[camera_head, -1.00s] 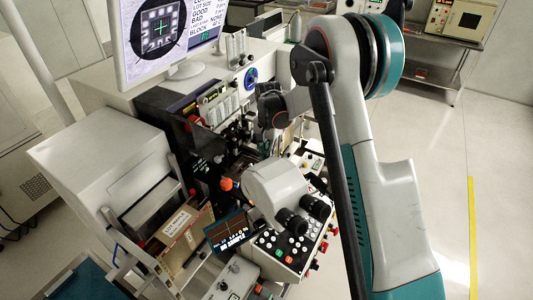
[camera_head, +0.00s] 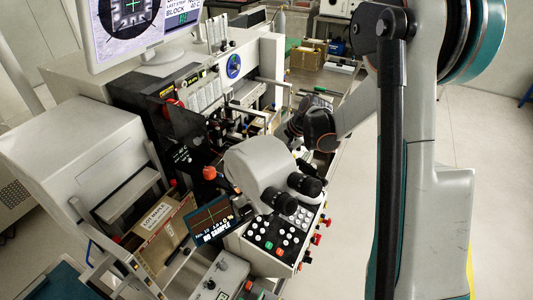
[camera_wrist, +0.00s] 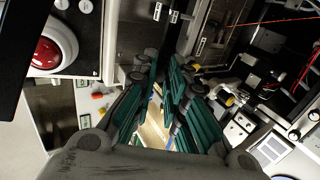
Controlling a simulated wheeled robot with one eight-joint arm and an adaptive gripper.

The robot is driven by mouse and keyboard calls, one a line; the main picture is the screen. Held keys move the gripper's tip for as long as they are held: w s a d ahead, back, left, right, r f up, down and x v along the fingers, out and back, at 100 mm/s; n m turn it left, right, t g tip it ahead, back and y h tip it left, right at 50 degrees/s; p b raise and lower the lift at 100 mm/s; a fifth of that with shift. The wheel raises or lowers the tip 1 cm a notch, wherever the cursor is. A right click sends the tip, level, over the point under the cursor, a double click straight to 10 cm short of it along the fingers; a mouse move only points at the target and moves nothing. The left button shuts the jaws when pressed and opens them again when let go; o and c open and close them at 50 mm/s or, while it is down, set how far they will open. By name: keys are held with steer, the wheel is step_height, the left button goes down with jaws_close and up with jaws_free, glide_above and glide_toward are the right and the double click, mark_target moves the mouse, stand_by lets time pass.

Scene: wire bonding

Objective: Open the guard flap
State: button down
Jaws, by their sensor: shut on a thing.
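The bonding machine (camera_head: 262,62) stands left of centre in the head view. A dark smoky panel that looks like the guard flap (camera_wrist: 134,22) shows in the wrist view beyond my fingertips. My gripper (camera_wrist: 163,68) is closed, with its teal fingers converging at the panel's lower edge. It seems to hold the flap's edge or handle, but the gripped part is hidden between the fingertips. In the head view my wrist is right of the machine front, behind the microscope, and my fingers cannot be made out.
The microscope head (camera_head: 262,165) and button console (camera_head: 285,235) stand close in front of my wrist. A red button (camera_wrist: 50,48) on a panel is left of my fingers. A small screen (camera_head: 210,218) and monitor (camera_head: 130,25) are at the left. Open floor (camera_head: 495,170) lies right.

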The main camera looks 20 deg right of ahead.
steer(key=shift+s+d+f+b, duration=0.35)
steer(key=shift+s+d+f, duration=0.1)
steer(key=shift+f, duration=0.1)
steer(key=c, duration=1.6)
jaws_free()
steer(key=v, duration=1.2)
steer(key=shift+w+a, duration=0.1)
steer(key=shift+c, duration=0.6)
